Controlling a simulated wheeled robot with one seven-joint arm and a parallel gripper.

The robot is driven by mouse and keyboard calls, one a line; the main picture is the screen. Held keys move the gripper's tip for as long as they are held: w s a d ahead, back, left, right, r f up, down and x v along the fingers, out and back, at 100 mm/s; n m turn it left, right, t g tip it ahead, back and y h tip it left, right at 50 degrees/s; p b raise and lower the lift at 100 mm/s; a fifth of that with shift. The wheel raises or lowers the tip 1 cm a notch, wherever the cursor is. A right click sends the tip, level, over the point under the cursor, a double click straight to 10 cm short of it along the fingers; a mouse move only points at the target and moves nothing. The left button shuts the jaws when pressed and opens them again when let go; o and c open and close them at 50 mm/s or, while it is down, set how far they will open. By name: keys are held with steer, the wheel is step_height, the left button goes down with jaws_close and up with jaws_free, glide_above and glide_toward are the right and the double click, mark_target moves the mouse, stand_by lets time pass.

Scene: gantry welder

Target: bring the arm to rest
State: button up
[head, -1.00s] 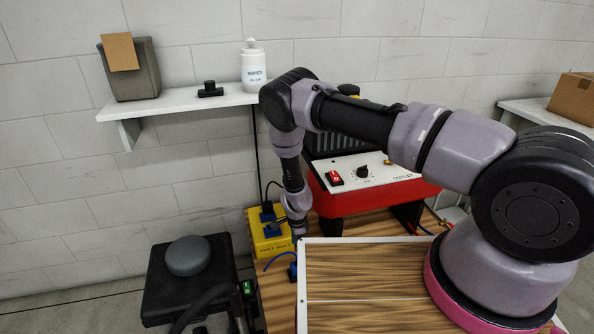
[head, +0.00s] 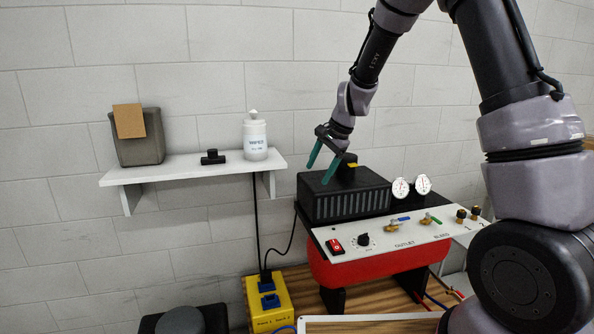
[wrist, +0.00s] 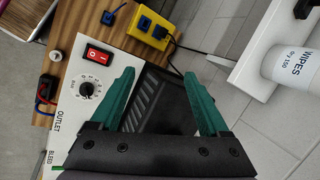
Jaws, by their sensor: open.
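My gripper (head: 322,163) is open and empty, with two green fingers pointing down and to the left. In the head view it hangs in front of or over the left end of a black vented box (head: 345,203) on the red machine. In the wrist view the fingers of my gripper (wrist: 160,85) are spread wide, with part of the black box (wrist: 160,98) showing between them. My arm rises from the lower right and bends over at the top of the head view, where its upper part is cut off.
A red machine (head: 350,268) has a white panel with a red switch (head: 334,246), knob, valves and gauges. A wall shelf (head: 195,167) to the left holds a grey bin (head: 140,148), a black object (head: 212,158) and a wipes bottle (head: 255,138). A yellow socket box (head: 268,306) sits below.

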steer(key=s+d+r+n+t, duration=0.1)
steer(key=s+d+r, duration=0.2)
steer(key=r, duration=0.3)
steer(key=s+d+r+n, duration=0.1)
steer(key=s+d+r, duration=0.25)
steer(key=r, duration=0.25)
steer(key=s+d+r+n+t, duration=0.1)
steer(key=s+d+r, duration=0.2)
steer(key=s, duration=0.4)
steer(key=s+d+r+n+t+h, duration=0.1)
steer(key=s+d+r, duration=0.2)
steer(key=s, duration=0.4)
steer(key=s+d+r+n+t+h, duration=0.1)
steer(key=s+d+r, duration=0.2)
steer(key=s+d, duration=0.2)
steer(key=shift+s+d+n+t, duration=0.35)
steer(key=shift+s+n+t, duration=0.05)
steer(key=shift+s, duration=0.6)
steer(key=shift+r, duration=0.1)
